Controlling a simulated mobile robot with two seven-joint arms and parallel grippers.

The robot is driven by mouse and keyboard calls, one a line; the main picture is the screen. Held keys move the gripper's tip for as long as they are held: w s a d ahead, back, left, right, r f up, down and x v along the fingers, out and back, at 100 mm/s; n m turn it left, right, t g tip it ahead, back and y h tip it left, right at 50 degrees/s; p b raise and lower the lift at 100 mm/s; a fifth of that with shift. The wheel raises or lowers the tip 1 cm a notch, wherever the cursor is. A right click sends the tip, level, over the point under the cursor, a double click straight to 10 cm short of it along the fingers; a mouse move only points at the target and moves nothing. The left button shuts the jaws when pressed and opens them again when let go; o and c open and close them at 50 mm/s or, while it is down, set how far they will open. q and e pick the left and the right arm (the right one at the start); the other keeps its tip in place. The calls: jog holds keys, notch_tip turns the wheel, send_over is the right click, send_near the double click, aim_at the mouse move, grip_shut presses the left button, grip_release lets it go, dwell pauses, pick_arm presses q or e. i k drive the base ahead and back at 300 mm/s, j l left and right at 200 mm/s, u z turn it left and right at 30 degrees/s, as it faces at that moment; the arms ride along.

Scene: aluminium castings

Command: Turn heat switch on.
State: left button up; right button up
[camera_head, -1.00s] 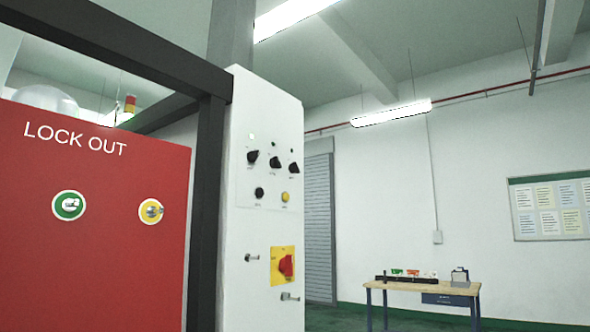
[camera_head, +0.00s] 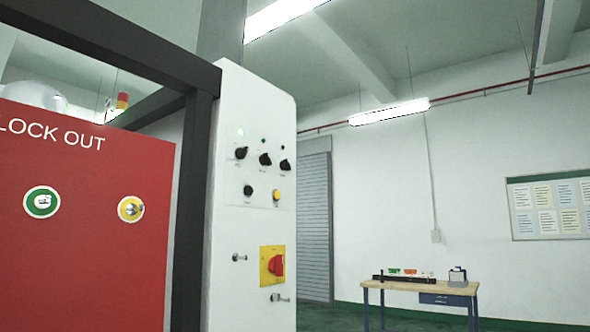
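A white control panel (camera_head: 229,205) stands at the centre left. Its upper part carries a row of black rotary switches: a left one (camera_head: 241,153), a middle one (camera_head: 265,159) and a right one (camera_head: 285,165). Below them are a black knob (camera_head: 248,190) and a yellow button (camera_head: 277,195). Their labels are too small to read, so I cannot tell which one is the heat switch. A red rotary switch (camera_head: 276,265) sits on a yellow plate lower down. Neither of my grippers is in view.
A wooden workbench (camera_head: 420,287) stands far off at the right. Open floor lies between.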

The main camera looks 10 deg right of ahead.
aim_at(285, 165)
jog(key=i+l+u, duration=0.1)
jog(key=l, duration=0.3)
jog(key=i+l+u, duration=0.1)
jog(key=i+l, duration=0.2)
jog(key=i+l+u, duration=0.15)
jog(key=l, duration=0.35)
jog(key=i+l+u, duration=0.1)
jog(key=l, duration=0.3)
jog(key=i+l+u, duration=0.1)
jog(key=l, duration=0.35)
jog(key=i+l+u, duration=0.1)
jog(key=l, duration=0.35)
jog(key=i+l+u, duration=0.15)
jog(key=l, duration=0.3)
